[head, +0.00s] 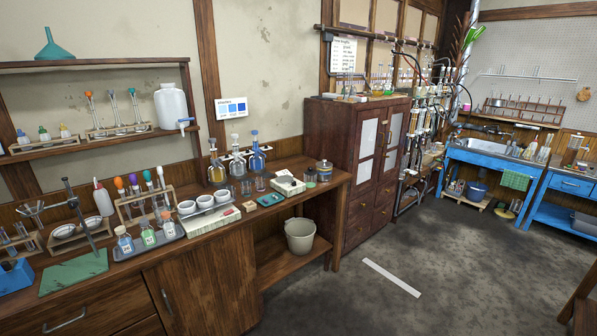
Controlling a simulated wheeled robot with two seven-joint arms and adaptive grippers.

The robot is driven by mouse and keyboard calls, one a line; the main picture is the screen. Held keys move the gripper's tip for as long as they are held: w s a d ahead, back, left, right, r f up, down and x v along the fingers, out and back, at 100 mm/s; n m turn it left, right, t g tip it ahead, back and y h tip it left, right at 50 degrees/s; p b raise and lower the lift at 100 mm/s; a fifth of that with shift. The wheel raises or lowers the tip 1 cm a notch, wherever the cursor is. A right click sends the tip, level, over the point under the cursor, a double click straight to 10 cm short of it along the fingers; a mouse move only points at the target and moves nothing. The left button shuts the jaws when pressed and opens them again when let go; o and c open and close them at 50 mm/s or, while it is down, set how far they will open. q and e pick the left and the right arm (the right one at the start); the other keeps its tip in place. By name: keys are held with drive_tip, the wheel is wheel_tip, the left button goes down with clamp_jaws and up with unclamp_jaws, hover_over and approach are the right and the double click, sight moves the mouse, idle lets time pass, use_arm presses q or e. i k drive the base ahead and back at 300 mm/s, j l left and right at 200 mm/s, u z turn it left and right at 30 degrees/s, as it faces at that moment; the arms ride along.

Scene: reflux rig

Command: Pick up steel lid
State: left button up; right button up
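I cannot single out a steel lid for certain in the head view. Two shiny round shallow pieces (64,231) lie on a wooden holder at the left of the wooden bench, and they are too small to identify. A jar with a dark band (324,171) stands near the bench's right end, with a smaller jar (310,177) beside it; their lids are too small to make out the material. Neither of my grippers is in view.
The wooden bench (213,266) carries bottles, three white cups (204,201), a green mat (73,272) and racks. A bucket (300,236) sits on its lower shelf. A dark cabinet (355,150) stands to the right. A white strip (391,277) lies on otherwise open floor. Blue sink benches (491,165) are at far right.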

sight(323, 163)
drive_tip(key=i+z, duration=0.3)
drive_tip(key=z, duration=0.15)
drive_tip(key=i+z, duration=0.95)
drive_tip(key=i+l+u, duration=0.15)
drive_tip(key=i, duration=0.2)
drive_tip(key=i+l+u, duration=0.2)
drive_tip(key=i, duration=0.2)
drive_tip(key=i+l+u, duration=0.1)
drive_tip(key=i+u, duration=0.2)
drive_tip(key=u, duration=0.15)
drive_tip(key=i+l+u, duration=0.15)
drive_tip(key=u, duration=0.25)
drive_tip(key=i+l+u, duration=0.3)
drive_tip(key=u, duration=0.15)
drive_tip(key=i+l+u, duration=0.2)
drive_tip(key=l+u, duration=0.25)
drive_tip(key=i+l+u, duration=0.25)
drive_tip(key=l+u, duration=0.2)
drive_tip(key=l, duration=0.25)
